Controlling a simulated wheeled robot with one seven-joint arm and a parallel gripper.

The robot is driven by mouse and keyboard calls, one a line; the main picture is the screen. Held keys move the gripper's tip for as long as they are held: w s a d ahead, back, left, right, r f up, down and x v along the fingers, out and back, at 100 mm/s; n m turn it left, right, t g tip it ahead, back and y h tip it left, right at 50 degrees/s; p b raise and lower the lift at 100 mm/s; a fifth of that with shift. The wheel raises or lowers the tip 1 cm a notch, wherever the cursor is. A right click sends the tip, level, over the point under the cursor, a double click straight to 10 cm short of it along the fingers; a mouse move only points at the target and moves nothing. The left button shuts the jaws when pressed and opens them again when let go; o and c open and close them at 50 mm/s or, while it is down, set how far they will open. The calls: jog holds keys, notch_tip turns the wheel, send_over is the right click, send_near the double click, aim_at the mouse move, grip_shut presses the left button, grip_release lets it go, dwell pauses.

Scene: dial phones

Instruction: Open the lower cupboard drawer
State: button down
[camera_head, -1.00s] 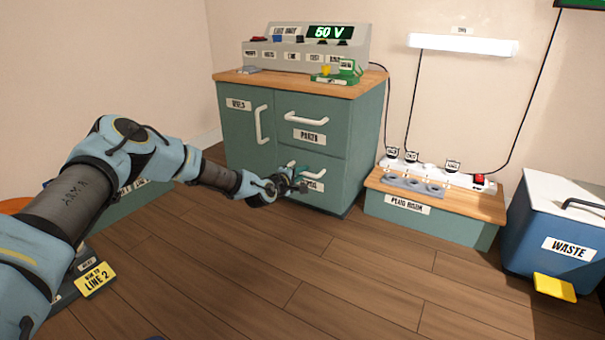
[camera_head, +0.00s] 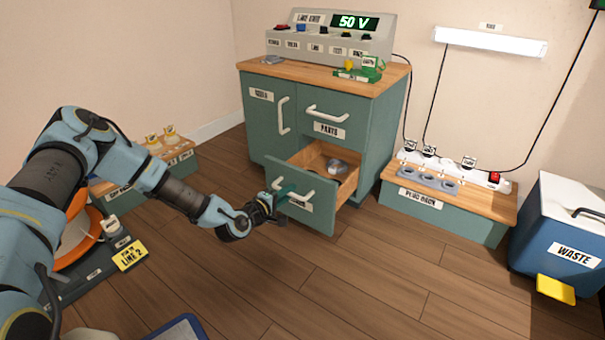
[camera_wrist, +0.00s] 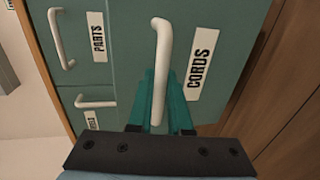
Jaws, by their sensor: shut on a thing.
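The lower cupboard drawer (camera_head: 325,216), labelled CORDS, is pulled well out of the green cupboard (camera_head: 264,133). Its wooden inside shows, with a round grey thing (camera_head: 338,166) lying in it. My gripper (camera_head: 283,192) is at the drawer's white handle (camera_head: 302,200) and is shut on it. In the wrist view the teal fingers (camera_wrist: 160,100) are on either side of the white handle (camera_wrist: 163,60), and the CORDS label (camera_wrist: 202,63) is just to the right. The upper drawer, labelled PARTS (camera_head: 329,130), is shut.
Right of the cupboard stands a low plug bench (camera_head: 440,220) with sockets and plugs. A blue waste bin (camera_head: 560,225) with a yellow pedal is at the far right. The wooden floor (camera_head: 360,285) in front is clear. A low unit with an orange-rimmed reel (camera_head: 75,240) is at left.

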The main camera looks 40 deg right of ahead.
jog(key=f+p+v, duration=0.1)
jog(key=v, duration=0.6)
jog(key=shift+f+p, duration=0.25)
jog(key=shift+p, duration=0.05)
jog(key=shift+a, duration=0.15)
jog(key=c, duration=0.9)
grip_release()
jog(key=shift+o, duration=0.2)
jog(key=p+v, duration=0.3)
jog(key=v, duration=0.7)
jog(key=shift+a, duration=0.4)
